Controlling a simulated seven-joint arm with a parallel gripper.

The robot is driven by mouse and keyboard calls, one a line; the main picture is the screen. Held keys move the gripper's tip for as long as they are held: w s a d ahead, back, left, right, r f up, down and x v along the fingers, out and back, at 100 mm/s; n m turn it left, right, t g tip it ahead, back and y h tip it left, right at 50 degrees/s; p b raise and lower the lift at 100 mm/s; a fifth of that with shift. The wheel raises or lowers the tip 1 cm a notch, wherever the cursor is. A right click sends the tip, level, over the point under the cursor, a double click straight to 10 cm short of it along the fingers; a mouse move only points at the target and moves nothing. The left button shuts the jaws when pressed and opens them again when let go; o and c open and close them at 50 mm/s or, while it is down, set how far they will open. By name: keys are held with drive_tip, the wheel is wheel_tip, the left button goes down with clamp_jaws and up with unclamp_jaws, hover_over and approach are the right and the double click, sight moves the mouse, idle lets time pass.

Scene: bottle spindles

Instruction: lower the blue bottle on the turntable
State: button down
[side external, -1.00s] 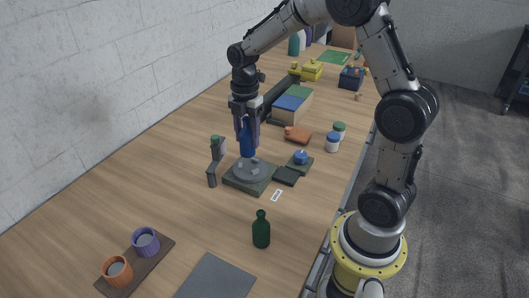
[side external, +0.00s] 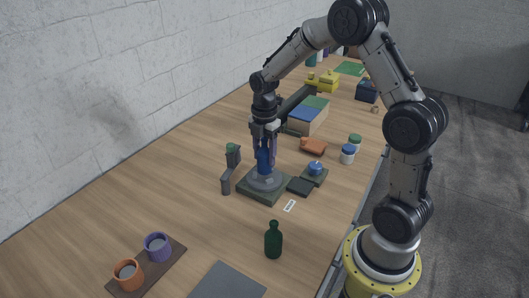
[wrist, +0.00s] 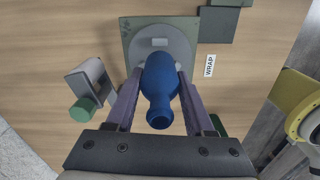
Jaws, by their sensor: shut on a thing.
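The blue bottle (side external: 263,161) is upright between the fingers of my gripper (side external: 265,158), which is shut on it. In the wrist view the bottle (wrist: 160,92) shows its neck and open mouth towards the camera, with a finger on each side. The turntable (side external: 253,191) is a grey round plate on a square dark green base. It lies directly under the bottle, and its base also shows in the wrist view (wrist: 189,30). The bottle's foot is at or just above the plate; I cannot tell whether it touches. The fingers hide part of the bottle.
A grey bracket with a green top (side external: 231,160) stands close left of the turntable. A blue knob on a pad (side external: 315,168) and a dark pad (side external: 299,187) lie to its right. A WRAP card (side external: 289,205) and a green bottle (side external: 273,241) are in front.

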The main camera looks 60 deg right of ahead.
sight(264, 138)
drive_tip(key=shift+f, duration=0.2)
idle(0.4)
drive_tip(key=shift+f, duration=0.8)
idle(0.6)
drive_tip(key=shift+c, duration=1)
unclamp_jaws()
drive_tip(key=shift+r, duration=3.2)
